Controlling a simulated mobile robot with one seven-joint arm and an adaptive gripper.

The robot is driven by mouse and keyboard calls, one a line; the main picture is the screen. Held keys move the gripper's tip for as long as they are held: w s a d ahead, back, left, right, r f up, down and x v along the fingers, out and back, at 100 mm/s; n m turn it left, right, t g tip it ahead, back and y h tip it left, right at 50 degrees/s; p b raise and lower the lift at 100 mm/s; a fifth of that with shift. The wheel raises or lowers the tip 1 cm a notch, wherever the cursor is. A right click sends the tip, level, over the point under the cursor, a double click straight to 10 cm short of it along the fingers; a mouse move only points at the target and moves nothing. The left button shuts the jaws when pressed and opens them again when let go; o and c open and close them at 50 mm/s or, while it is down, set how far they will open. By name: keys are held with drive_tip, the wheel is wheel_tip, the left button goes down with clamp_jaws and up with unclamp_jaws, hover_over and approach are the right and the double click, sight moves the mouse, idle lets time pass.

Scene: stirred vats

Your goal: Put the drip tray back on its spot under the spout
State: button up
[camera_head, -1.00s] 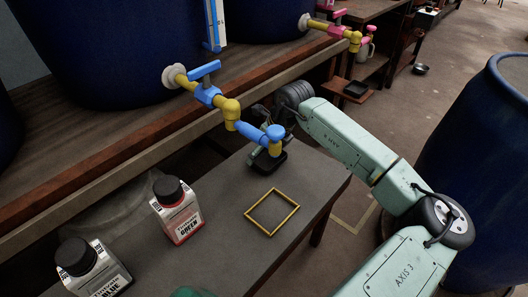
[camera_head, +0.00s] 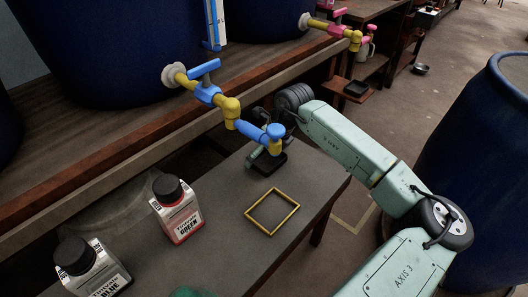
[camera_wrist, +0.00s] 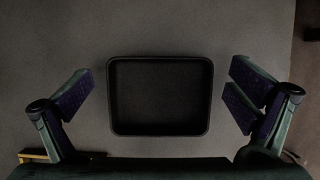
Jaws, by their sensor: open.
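The drip tray (camera_head: 268,172) is a shallow black square tray on the grey bench, partly hidden by my gripper in the head view. In the wrist view the empty tray (camera_wrist: 160,98) lies centred between my fingers. My gripper (camera_head: 266,151) is open over the tray, with a finger to each side and a gap between each finger and the rim. It also shows in the wrist view (camera_wrist: 161,85). The blue and yellow spout (camera_head: 252,131) reaches over the bench close to my gripper. A yellow square outline (camera_head: 271,212) is marked on the bench, nearer than the tray, and is empty.
A red-labelled bottle (camera_head: 178,210) and a blue-labelled bottle (camera_head: 92,268) stand at the bench's left. A large blue barrel (camera_head: 480,160) stands on the floor at right. The bench around the yellow outline is clear.

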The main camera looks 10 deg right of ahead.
drive_tip(key=shift+r+p, duration=0.35)
drive_tip(key=shift+p, duration=0.05)
drive_tip(key=v, duration=1.1)
drive_tip(key=shift+s+r, duration=0.2)
drive_tip(key=shift+r, duration=0.05)
